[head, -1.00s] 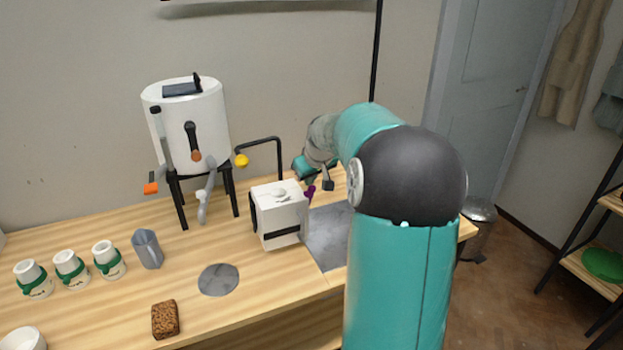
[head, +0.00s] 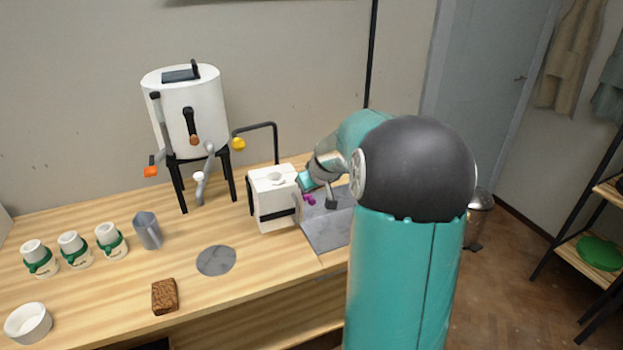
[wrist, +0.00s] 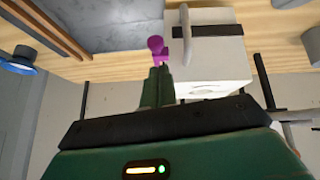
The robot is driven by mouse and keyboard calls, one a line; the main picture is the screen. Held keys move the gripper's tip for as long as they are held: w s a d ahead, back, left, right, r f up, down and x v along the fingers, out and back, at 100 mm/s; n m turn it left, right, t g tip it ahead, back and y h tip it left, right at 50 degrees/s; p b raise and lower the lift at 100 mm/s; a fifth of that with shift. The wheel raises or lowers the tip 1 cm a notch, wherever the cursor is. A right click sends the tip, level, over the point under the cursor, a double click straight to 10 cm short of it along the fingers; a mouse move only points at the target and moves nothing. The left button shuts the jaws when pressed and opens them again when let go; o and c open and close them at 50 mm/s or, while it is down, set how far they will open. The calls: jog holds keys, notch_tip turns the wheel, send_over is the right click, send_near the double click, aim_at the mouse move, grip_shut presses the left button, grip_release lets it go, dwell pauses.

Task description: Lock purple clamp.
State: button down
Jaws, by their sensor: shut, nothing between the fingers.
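The purple clamp (head: 308,200) is on the right side of the white box (head: 272,205), low beside its side wall. In the wrist view the purple clamp (wrist: 157,48) shows a rounded knob and a short arm, next to the white box (wrist: 222,65) with its black band. My gripper (wrist: 158,70) is shut and empty, its green fingertips right at the clamp's lower end in the picture. Whether they touch it I cannot tell. In the head view my arm comes in from the right, and the fingertips are hard to make out.
A grey slab (head: 325,230) lies right of the box. A white barrel (head: 190,110) on a black stand is behind left. A black bent pipe (head: 262,126) rises behind the box. A grey jug (head: 147,230), green-banded cups (head: 75,250) and a brown block (head: 164,296) stand left.

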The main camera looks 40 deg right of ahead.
aim_at(315, 201)
jog(key=shift+s+a+f, duration=0.1)
jog(key=shift+s+f, duration=0.2)
jog(key=shift+f, duration=0.3)
jog(key=shift+s+a+f, duration=0.1)
jog(key=shift+s+f, duration=0.2)
jog(key=shift+f, duration=0.3)
jog(key=shift+s+f, duration=0.25)
jog(key=shift+f, duration=0.8)
jog(key=shift+a+r, duration=0.15)
jog(key=shift+r, duration=0.3)
jog(key=s+a+r, duration=0.3)
jog(key=s, duration=0.7)
jog(key=shift+a, duration=0.4)
jog(key=shift+s+r, duration=0.1)
jog(key=shift+r, duration=0.05)
